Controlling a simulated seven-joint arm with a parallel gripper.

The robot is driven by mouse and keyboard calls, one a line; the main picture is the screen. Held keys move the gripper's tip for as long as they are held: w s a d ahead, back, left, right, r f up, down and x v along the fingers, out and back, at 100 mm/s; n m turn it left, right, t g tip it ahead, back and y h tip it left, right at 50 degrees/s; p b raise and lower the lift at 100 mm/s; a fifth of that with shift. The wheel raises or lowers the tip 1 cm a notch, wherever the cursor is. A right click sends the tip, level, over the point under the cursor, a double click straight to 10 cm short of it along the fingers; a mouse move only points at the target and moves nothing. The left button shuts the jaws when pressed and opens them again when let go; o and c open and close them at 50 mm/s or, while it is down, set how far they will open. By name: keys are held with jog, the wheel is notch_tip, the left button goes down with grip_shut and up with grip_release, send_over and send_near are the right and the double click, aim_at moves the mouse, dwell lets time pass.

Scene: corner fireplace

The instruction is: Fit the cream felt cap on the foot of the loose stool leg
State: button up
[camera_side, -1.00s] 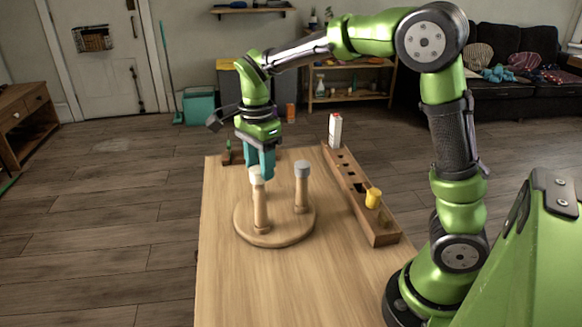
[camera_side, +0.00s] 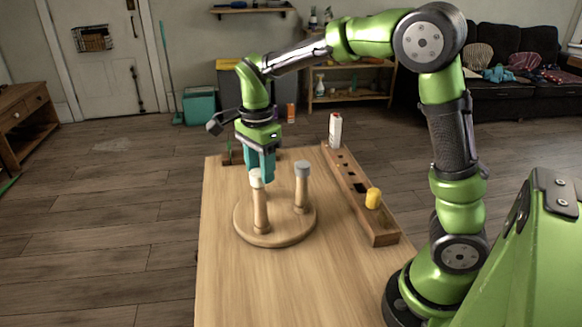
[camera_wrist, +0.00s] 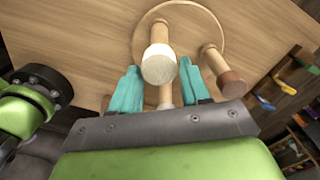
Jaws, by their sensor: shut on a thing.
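The cream felt cap (camera_wrist: 159,65) shows as a pale round face between my fingertips in the wrist view. It also shows as a pale top (camera_side: 257,178) over the near left leg in the side view. My gripper (camera_wrist: 160,68) has teal fingers on either side of the cap and is shut on it. The leg (camera_side: 261,210) stands upright under the cap on the round stool seat (camera_side: 280,238). I cannot tell how far the cap sits over the foot. Another leg (camera_side: 301,194) stands to the right with a grey top.
A third leg (camera_wrist: 212,56) has a brown end in the wrist view. A wooden rack (camera_side: 385,232) along the table's right edge holds a yellow piece (camera_side: 373,198) and a white bottle (camera_side: 335,130). The front of the table (camera_side: 285,290) is clear.

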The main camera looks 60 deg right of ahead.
jog(key=shift+f, duration=1.45)
dwell(0.6)
jog(key=o, duration=1)
